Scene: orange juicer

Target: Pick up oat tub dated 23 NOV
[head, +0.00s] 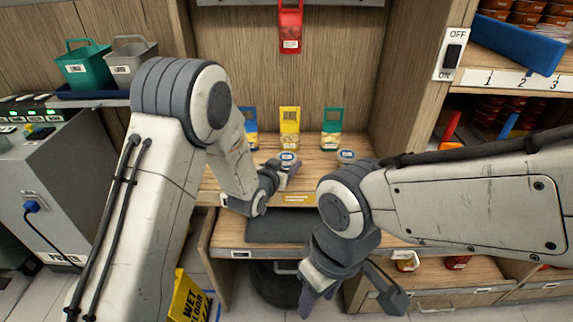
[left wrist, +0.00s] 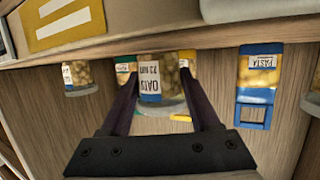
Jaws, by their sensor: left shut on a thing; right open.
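The oat tub (left wrist: 150,80) is clear with pale contents, and its white label reads OATS 23 NOV in the upside-down left wrist view. It stands between the two dark fingers of my left gripper (left wrist: 162,85), which is shut on it. In the head view the tub's blue-and-white lid (head: 288,157) shows above my left gripper (head: 284,169), at the wooden counter. I cannot tell whether its base touches the counter. A second similar tub (head: 346,156) stands to the right; it also shows in the left wrist view (left wrist: 78,76). My right gripper (head: 350,297) is open and empty, low in front.
Blue, yellow (head: 290,127) and green (head: 331,128) packets stand behind the tubs. The blue PASTA packet (left wrist: 258,82) shows at the right of the left wrist view. A red packet (head: 290,27) hangs above. A switch panel (head: 453,54) is on the right post.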

